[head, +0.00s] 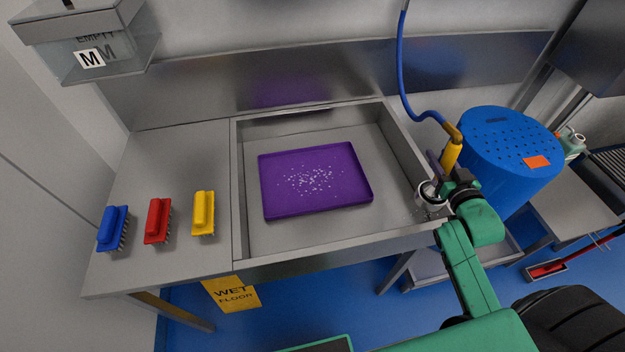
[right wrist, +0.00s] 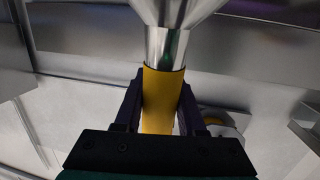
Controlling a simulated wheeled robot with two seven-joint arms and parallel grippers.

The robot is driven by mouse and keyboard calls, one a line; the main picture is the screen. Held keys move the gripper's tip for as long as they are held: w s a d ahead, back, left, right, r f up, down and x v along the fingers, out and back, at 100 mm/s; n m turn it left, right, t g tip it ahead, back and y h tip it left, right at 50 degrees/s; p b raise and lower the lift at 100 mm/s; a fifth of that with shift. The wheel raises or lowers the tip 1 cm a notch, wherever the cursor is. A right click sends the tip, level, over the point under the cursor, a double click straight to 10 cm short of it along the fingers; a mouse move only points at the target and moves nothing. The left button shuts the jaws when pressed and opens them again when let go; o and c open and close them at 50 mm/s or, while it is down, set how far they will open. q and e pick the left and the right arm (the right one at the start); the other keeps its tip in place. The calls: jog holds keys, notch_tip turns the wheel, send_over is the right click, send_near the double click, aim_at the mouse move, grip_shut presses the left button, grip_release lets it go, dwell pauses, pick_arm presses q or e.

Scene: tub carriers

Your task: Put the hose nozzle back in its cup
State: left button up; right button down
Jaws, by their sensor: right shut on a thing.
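The hose nozzle (head: 452,153) has a yellow grip and hangs at the end of a blue hose (head: 402,72), over the right side of the sink. My right gripper (head: 442,168) is shut on its yellow grip. In the right wrist view the yellow nozzle (right wrist: 160,108) stands between both dark fingers (right wrist: 160,95), with a silver flared part beyond them. A pale round ring (head: 431,194) with a dark inside shows beside the gripper near the sink's right rim. I cannot tell whether it is the cup or the nozzle's mouth. My left gripper is not in view.
A purple tray (head: 280,205) with white bits lies in the steel sink (head: 245,240). Blue (head: 112,228), red (head: 157,220) and yellow (head: 203,213) brushes stand on the left counter. A blue drum (head: 508,160) stands close to the right of my gripper.

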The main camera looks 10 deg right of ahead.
jog(key=shift+f, duration=0.2)
jog(key=shift+f+b, duration=0.35)
jog(key=shift+f+b, duration=0.35)
jog(key=shift+f, duration=0.25)
jog(key=shift+c, duration=2.1)
grip_release()
jog(key=shift+s+f, duration=0.1)
jog(key=b+v, duration=0.2)
jog(key=v, duration=1.2)
jog(key=shift+s+r, duration=0.2)
jog(key=shift+s, duration=0.05)
jog(key=shift+a, duration=0.1)
